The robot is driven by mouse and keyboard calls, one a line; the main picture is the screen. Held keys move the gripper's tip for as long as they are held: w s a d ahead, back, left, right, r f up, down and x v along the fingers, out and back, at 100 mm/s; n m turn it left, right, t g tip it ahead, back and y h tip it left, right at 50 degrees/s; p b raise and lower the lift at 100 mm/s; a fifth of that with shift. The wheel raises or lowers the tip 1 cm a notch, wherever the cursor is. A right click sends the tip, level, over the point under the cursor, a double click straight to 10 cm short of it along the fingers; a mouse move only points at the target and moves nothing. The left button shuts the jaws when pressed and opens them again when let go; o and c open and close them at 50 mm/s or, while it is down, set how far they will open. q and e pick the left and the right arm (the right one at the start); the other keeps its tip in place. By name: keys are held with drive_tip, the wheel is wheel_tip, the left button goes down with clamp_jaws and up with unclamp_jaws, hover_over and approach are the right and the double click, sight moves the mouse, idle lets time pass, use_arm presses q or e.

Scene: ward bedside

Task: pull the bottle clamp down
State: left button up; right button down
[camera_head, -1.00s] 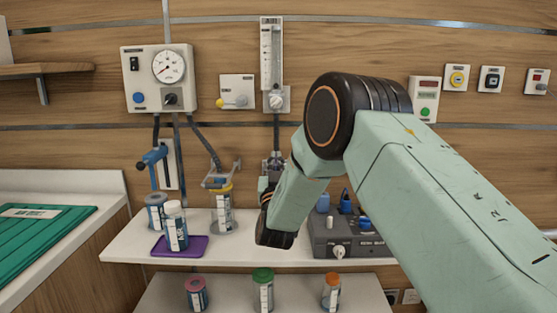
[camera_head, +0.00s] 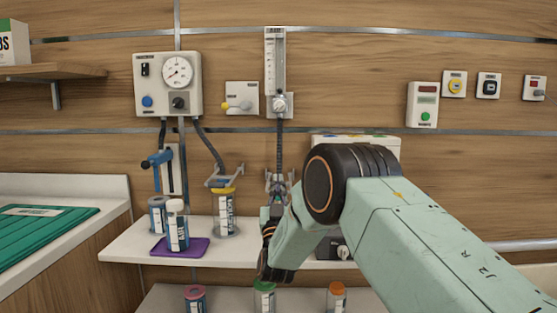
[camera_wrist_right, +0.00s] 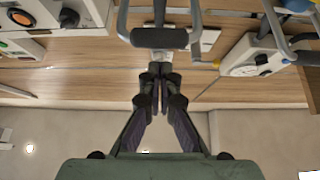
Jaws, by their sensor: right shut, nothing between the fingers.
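A grey forked clamp (camera_head: 277,184) hangs below the flowmeter on the wall, with no bottle visible in it; I take it as the bottle clamp. In the right wrist view, a grey U-shaped clamp (camera_wrist_right: 160,38) lies straight ahead of my right gripper (camera_wrist_right: 160,80). The gripper is shut and empty, its tips close to the clamp's body; I cannot tell whether they touch. In the head view my right gripper (camera_head: 275,207) is just below the clamp, partly hidden by my wrist. My left gripper is not in view.
A second grey clamp (camera_head: 222,180) is to the left, above a yellow-lidded jar (camera_head: 224,210). A blue-handled holder (camera_head: 157,160) is further left. Bottles and a purple tray (camera_head: 196,246) stand on the white shelf (camera_head: 125,250). My right arm hides the shelf's right side.

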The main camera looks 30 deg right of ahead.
wheel_tip(320, 180, down, 4)
drive_tip(key=shift+s+r+b, duration=0.1)
drive_tip(key=shift+r+b, duration=0.15)
drive_tip(key=shift+b, duration=0.55)
drive_tip(key=shift+f, duration=0.2)
drive_tip(key=shift+r, duration=0.1)
